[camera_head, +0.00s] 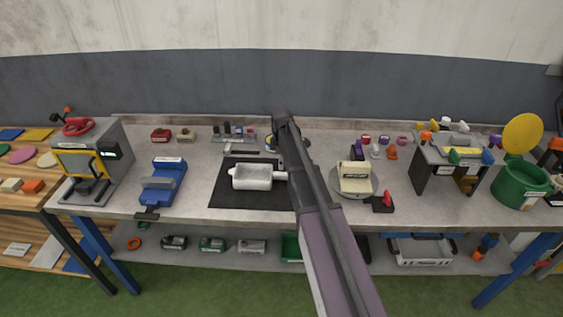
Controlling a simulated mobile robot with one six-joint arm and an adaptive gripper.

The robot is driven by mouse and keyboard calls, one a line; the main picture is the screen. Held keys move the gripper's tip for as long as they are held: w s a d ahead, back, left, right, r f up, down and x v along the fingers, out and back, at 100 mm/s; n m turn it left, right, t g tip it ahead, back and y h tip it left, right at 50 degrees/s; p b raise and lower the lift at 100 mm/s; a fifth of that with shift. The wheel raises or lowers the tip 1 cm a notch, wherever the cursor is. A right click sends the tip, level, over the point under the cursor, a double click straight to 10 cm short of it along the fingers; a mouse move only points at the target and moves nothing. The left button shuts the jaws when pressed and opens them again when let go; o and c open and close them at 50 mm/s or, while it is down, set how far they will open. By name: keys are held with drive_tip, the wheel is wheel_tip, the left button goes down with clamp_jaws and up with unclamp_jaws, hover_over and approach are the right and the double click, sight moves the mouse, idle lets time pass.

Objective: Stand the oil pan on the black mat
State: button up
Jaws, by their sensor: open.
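A white pan with a short handle pointing right, which looks like the oil pan (252,177), rests on the black mat (228,198) near the middle of the bench. It appears upright and lies within the mat's outline. My arm reaches up from the lower right, crossing the mat's right side and hiding part of it near the pan's handle. My gripper (284,122) is at the far end of the arm, behind and above the pan, and apart from it. It is open, and no object shows in it. Its fingertips are hard to make out.
A blue vise (162,184) and a grey machine (92,160) stand left of the mat. A round turntable (352,190) with a cream block is to the right. A black stand (451,168) and green bin (521,184) are further right. Small parts line the back.

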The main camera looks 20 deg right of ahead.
drive_tip(key=shift+r+p, duration=1.75)
drive_tip(key=shift+r, duration=0.35)
drive_tip(key=s+a+m, duration=0.3)
drive_tip(key=s+m, duration=0.4)
drive_tip(key=s, duration=0.7)
drive_tip(key=s+a+m, duration=0.3)
drive_tip(key=s+m, duration=0.4)
drive_tip(key=s, duration=0.6)
drive_tip(key=shift+s, duration=0.4)
drive_tip(key=shift+a, duration=0.1)
drive_tip(key=shift+c, duration=0.9)
